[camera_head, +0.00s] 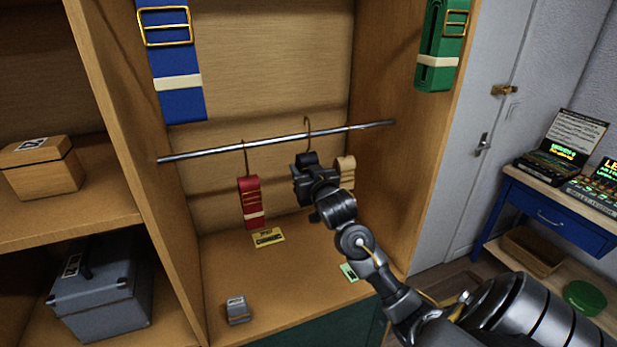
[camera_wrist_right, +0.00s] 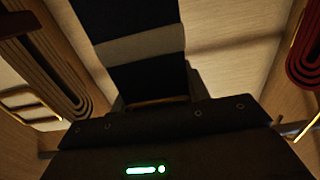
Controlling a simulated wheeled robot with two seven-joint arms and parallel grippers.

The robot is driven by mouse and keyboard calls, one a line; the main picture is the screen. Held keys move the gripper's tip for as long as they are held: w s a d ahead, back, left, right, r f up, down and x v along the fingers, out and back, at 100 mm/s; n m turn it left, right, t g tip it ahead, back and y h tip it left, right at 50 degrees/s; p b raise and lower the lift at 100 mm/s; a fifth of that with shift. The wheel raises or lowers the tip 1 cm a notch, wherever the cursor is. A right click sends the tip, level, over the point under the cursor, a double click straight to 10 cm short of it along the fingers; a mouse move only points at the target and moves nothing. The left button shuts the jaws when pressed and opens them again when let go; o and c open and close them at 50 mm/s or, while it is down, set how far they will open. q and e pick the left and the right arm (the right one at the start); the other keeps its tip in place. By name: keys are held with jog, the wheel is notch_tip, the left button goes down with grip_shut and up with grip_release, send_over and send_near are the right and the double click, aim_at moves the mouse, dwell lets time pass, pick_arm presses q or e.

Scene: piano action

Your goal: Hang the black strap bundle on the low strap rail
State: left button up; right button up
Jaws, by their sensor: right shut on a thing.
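The low strap rail (camera_head: 275,144) is a thin metal bar across the cabinet bay. My right gripper (camera_head: 314,178) is just below it, between a red strap bundle (camera_head: 250,202) and a tan one (camera_head: 345,173). It is shut on the black strap bundle, which it mostly hides in the head view. In the right wrist view the black strap bundle (camera_wrist_right: 148,78) with its grey band (camera_wrist_right: 140,44) runs up from the gripper. A brass hook (camera_head: 307,123) rises above the rail over the gripper. I cannot tell whether it rests on the rail. My left gripper is not in view.
Blue (camera_head: 175,55) and green (camera_head: 440,45) strap bundles hang higher up. The red and tan bundles are close on either side of my gripper. A small grey block (camera_head: 237,309) and a yellow label (camera_head: 268,237) are on the cabinet floor. Cabinet walls flank the bay.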

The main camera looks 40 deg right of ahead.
jog(key=shift+f+b, duration=0.75)
jog(key=shift+f, duration=0.7)
jog(key=o, duration=1.2)
jog(key=shift+f, duration=0.1)
jog(key=b+v, duration=0.4)
jog(key=v, duration=0.6)
jog(key=shift+s+a, duration=0.2)
jog(key=shift+s, duration=0.15)
